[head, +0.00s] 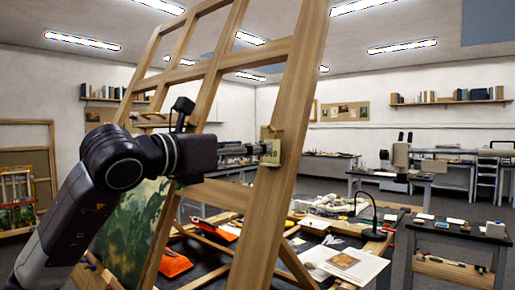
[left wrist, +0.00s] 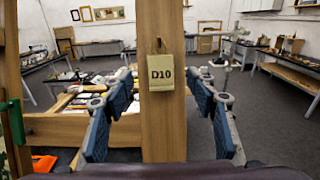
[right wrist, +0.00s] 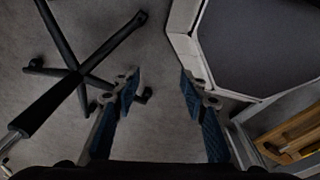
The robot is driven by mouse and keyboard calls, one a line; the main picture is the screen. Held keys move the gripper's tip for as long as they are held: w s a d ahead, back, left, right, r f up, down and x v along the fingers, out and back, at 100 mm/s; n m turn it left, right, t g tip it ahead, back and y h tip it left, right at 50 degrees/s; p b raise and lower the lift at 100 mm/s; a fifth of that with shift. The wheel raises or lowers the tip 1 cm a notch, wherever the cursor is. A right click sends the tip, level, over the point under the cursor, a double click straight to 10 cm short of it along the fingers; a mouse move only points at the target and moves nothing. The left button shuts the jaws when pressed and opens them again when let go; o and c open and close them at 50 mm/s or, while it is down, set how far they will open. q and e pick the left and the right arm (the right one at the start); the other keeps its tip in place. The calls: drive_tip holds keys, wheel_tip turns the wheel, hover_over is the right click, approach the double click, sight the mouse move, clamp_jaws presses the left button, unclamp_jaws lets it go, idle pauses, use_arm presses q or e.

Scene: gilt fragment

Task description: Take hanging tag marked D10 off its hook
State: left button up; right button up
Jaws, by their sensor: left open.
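The tag marked D10 (left wrist: 161,73) is a small tan card with dark lettering. It hangs upright from a hook (left wrist: 159,44) on the front of a wooden post (left wrist: 162,125). In the left wrist view my left gripper (left wrist: 163,90) is open, one blue-padded finger on each side of the tag. I cannot tell whether the fingers touch anything. My right gripper (right wrist: 159,86) is open and empty above the floor, outside the head view.
The post belongs to a tall wooden easel frame (head: 285,110) with crossbars. Behind it a table (head: 210,255) carries papers, orange items and a lamp (head: 373,215). Below my right gripper are a chair base (right wrist: 75,75) and a pale-edged dark panel (right wrist: 260,45).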

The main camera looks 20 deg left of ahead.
sight(273, 160)
use_arm(q)
drive_tip(key=p+x, duration=0.3)
drive_tip(key=x, duration=0.3)
drive_tip(key=shift+w+d+r, duration=0.1)
drive_tip(key=shift+w, duration=0.05)
drive_tip(key=c, duration=1.2)
use_arm(e)
drive_tip(key=s+r, duration=0.3)
drive_tip(key=shift+s+a+r, duration=0.25)
drive_tip(key=shift+s+r, duration=0.1)
drive_tip(key=shift+s, duration=0.05)
use_arm(q)
drive_tip(key=shift+r+p, duration=0.15)
drive_tip(key=shift+p, duration=0.15)
